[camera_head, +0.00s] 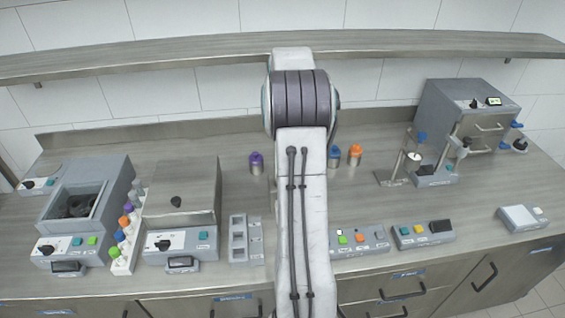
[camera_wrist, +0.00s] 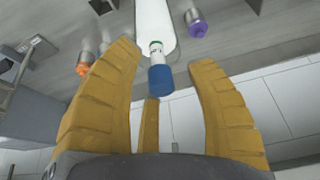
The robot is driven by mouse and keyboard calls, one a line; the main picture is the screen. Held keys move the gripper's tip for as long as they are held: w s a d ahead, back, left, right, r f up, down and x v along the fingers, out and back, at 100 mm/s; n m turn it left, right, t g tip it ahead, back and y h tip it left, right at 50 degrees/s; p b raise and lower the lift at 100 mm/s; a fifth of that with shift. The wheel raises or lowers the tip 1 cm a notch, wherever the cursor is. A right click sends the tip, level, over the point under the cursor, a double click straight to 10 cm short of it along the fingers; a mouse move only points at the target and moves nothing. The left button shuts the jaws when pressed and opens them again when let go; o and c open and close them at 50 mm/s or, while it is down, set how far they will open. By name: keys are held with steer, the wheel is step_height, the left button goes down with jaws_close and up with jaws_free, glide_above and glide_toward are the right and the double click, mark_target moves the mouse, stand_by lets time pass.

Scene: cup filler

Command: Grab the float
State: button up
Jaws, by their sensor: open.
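Nothing in view is plainly marked as the float. In the wrist view, a blue-ended piece with a pale body and green ring (camera_wrist: 159,78) lies between my fingers in the picture. It may be the float, but I cannot tell. My gripper (camera_wrist: 166,62) has its yellow fingers spread wide, and no contact with the piece shows. In the head view, my arm covers the middle of the counter and hides the gripper and this piece.
Purple-capped (camera_head: 256,162), blue-capped (camera_head: 334,156) and orange-capped (camera_head: 355,155) bottles stand behind my arm. A shelf (camera_head: 180,58) spans the wall above. A grey machine (camera_head: 460,120) stands right; several devices line the counter front. Counter right of the orange bottle is partly clear.

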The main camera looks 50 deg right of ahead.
steer(key=shift+o, duration=0.2)
jaws_close()
steer(key=shift+r, duration=0.1)
stand_by(0.4)
